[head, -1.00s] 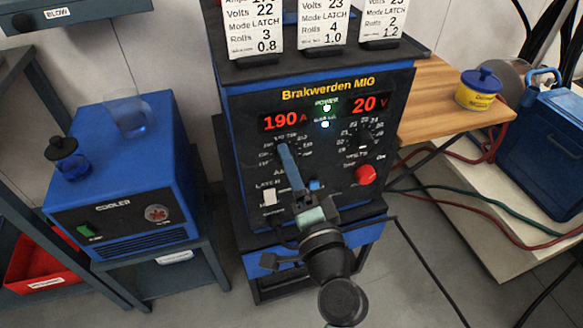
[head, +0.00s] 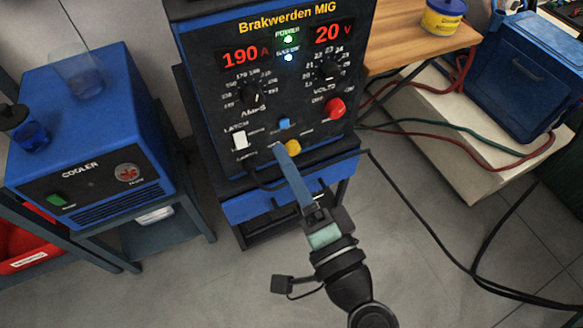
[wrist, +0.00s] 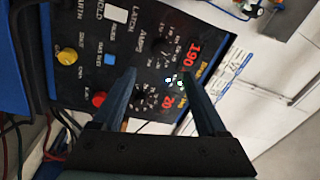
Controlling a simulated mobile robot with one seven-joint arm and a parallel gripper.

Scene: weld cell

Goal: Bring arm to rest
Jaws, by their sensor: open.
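My gripper (head: 281,152) is in front of the lower part of the blue Brakwerden MIG welder (head: 350,162), seen from above in the head view. In the wrist view, my gripper (wrist: 158,82) has its two fingers spread apart with nothing between them. The welder's front panel (wrist: 100,50) shows beyond the fingers, turned on its side. The displays read 190 A and 20 V, and the power light is lit. The amps knob (head: 251,95), volts knob (head: 327,70), red button (head: 334,108), white latch switch (head: 239,141), blue button (head: 284,123) and yellow knob (head: 293,147) are on the panel.
A blue cooler (head: 95,120) stands on a stand at the left, with a red bin (head: 25,252) beside it. A wooden shelf (head: 410,40) holds a yellow tub (head: 443,16) at the right. A blue box (head: 520,75) and cables lie farther right.

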